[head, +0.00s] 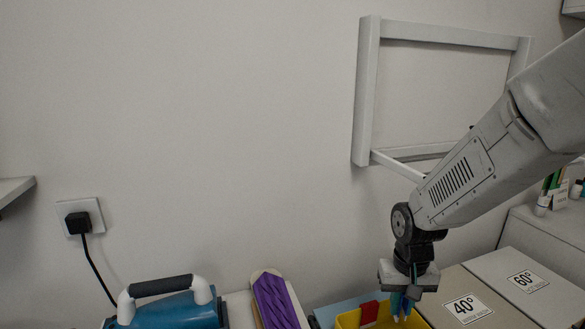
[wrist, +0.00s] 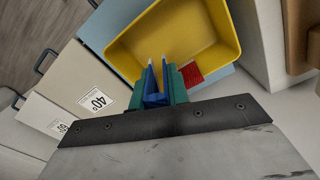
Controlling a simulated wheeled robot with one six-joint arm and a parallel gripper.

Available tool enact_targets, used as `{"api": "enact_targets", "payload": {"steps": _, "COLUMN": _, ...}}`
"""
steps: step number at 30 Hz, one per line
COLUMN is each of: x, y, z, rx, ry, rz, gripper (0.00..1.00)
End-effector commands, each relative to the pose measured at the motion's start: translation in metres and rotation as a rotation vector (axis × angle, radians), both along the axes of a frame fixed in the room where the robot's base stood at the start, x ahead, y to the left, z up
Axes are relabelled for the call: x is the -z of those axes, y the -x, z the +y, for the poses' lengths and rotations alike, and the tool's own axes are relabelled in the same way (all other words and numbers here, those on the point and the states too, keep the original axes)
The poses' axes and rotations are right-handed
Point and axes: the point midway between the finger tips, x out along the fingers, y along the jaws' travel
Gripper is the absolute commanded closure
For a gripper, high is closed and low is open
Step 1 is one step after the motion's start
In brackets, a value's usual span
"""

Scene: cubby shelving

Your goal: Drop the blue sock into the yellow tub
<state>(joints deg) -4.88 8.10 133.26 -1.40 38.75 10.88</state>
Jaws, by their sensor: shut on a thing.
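The yellow tub (wrist: 190,42) lies below my gripper in the wrist view and looks empty where its floor shows. Its rim also shows at the bottom of the head view (head: 348,320), partly cut off. My gripper (wrist: 157,75) points down at the near side of the tub. It is shut on the blue sock (wrist: 154,99), a small dark blue piece between the fingers. In the head view my gripper (head: 401,312) is over the tub. Most of the sock is hidden by the fingers.
A red item (wrist: 192,75) is at the tub's near edge. Beige bins labelled 40° (head: 467,308) and 60° (head: 527,281) stand to the right in the head view. A blue iron-like object (head: 170,309) and a purple-covered board (head: 277,301) are to the left. A white frame (head: 366,95) is on the wall.

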Motion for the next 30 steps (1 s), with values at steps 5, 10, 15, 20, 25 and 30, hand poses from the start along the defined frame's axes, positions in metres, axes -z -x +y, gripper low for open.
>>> {"api": "enact_targets", "payload": {"steps": 5, "x": 0.019, "y": 0.001, "z": -0.002, "rx": 0.004, "ry": 0.001, "rz": 0.005, "gripper": 1.00}}
{"api": "enact_targets", "payload": {"steps": 10, "x": 0.039, "y": 0.001, "z": -0.004, "rx": 0.006, "ry": 0.001, "rz": 0.004, "gripper": 1.00}}
{"api": "enact_targets", "payload": {"steps": 15, "x": 0.052, "y": 0.001, "z": -0.003, "rx": 0.005, "ry": 0.001, "rz": 0.003, "gripper": 1.00}}
{"api": "enact_targets", "payload": {"steps": 20, "x": 0.056, "y": 0.000, "z": -0.003, "rx": 0.004, "ry": 0.000, "rz": 0.000, "gripper": 1.00}}
{"api": "enact_targets", "payload": {"steps": 25, "x": 0.057, "y": 0.000, "z": -0.001, "rx": 0.002, "ry": 0.000, "rz": 0.000, "gripper": 1.00}}
{"api": "enact_targets", "payload": {"steps": 30, "x": 0.057, "y": 0.000, "z": -0.001, "rx": 0.002, "ry": 0.000, "rz": 0.000, "gripper": 0.58}}
